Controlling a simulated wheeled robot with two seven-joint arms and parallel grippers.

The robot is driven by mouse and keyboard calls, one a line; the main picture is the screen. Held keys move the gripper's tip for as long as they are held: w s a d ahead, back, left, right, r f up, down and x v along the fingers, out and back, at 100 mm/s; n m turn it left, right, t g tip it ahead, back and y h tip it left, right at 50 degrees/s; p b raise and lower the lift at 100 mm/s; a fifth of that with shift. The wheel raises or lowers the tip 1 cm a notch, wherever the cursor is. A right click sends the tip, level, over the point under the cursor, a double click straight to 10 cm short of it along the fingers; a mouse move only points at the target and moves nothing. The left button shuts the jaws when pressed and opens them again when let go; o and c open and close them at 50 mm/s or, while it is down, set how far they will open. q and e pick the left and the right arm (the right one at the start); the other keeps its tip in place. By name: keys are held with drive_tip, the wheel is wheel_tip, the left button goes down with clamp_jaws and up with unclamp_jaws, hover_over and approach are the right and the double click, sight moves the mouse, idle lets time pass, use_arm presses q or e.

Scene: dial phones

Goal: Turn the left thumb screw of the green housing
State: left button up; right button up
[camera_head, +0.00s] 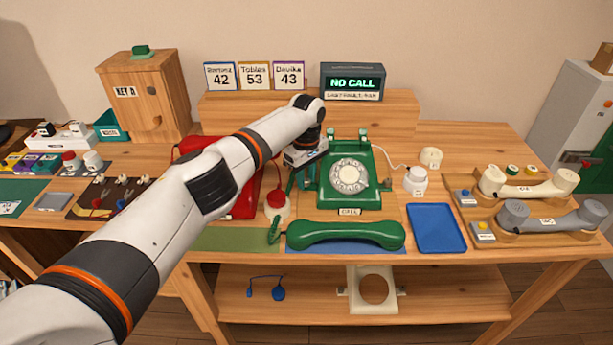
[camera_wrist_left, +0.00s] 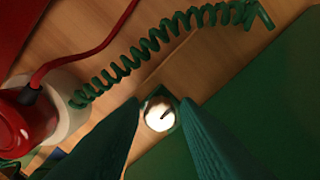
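The green housing (camera_head: 349,193) is a dial phone body with a white dial, standing mid-table. Its left thumb screw (camera_wrist_left: 159,113) is a round, bright silver head with a dark slot, on a small green tab. My left gripper (camera_head: 304,182) points down at the housing's left side. In the left wrist view, its two dark green fingers (camera_wrist_left: 160,105) are open, one on each side of the screw, with small gaps visible. I cannot tell how far above the screw the fingertips are. In the head view the screw is too small to make out. My right gripper is not in view.
A red-topped white part (camera_head: 276,205) and a coiled green cord (camera_wrist_left: 150,45) are close to the gripper. The green handset (camera_head: 345,235) lies in front of the housing. A red phone (camera_head: 237,205) stands left, partly behind my arm. A blue tray (camera_head: 436,228) lies right.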

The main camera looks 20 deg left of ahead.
use_arm(q)
clamp_jaws()
drive_tip(key=shift+r, duration=0.1)
